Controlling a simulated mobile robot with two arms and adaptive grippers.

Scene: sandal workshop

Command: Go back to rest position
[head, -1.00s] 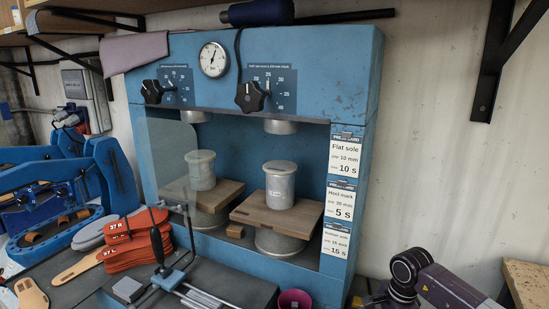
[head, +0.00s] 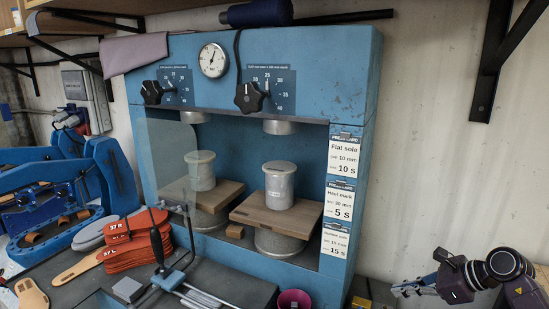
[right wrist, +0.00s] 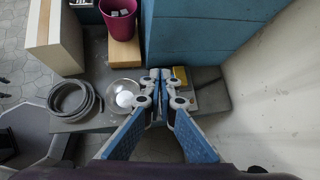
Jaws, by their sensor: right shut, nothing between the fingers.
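My right gripper (head: 408,287) shows at the lower right of the head view, beside the blue press and in front of the pale wall. In the right wrist view its fingers (right wrist: 161,74) are together with nothing between them. They appear above a grey bench surface, near a yellow block. My left gripper is not in the head view.
The blue press (head: 352,95) fills the middle, with two wooden plates carrying metal cylinders. Orange soles (head: 135,249) lie at its left. A magenta cup (right wrist: 118,22), a glass bowl (right wrist: 124,92) and grey rings (right wrist: 73,101) stand near my right gripper.

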